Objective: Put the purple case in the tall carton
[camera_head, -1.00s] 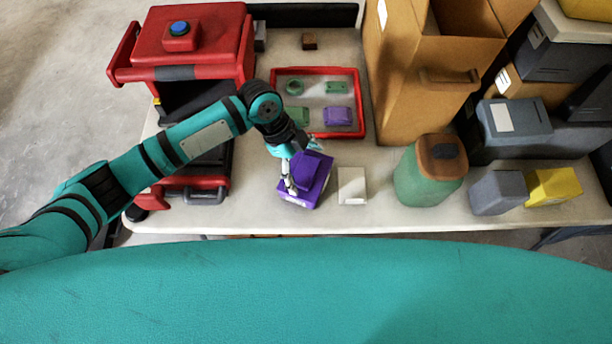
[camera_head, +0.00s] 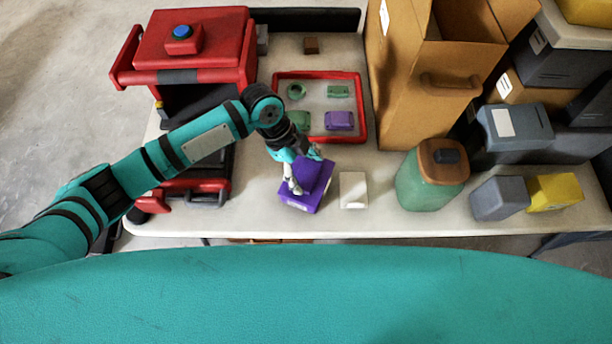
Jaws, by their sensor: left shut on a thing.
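The purple case (camera_head: 312,184) is a boxy purple block near the front middle of the table. My left gripper (camera_head: 304,172) comes in from behind and is shut on it, with a pale finger against its left side. I cannot tell whether the case touches the table. The tall carton (camera_head: 408,100) is an open brown cardboard box standing to the right and behind the case, its open top facing up. My right gripper is not in view.
A red tray (camera_head: 364,112) with green and purple pieces lies behind the case. A small white box (camera_head: 353,190) stands just right of it. A green canister (camera_head: 431,175) stands before the carton. A red machine (camera_head: 192,50) is at left; grey and yellow boxes (camera_head: 553,191) are at right.

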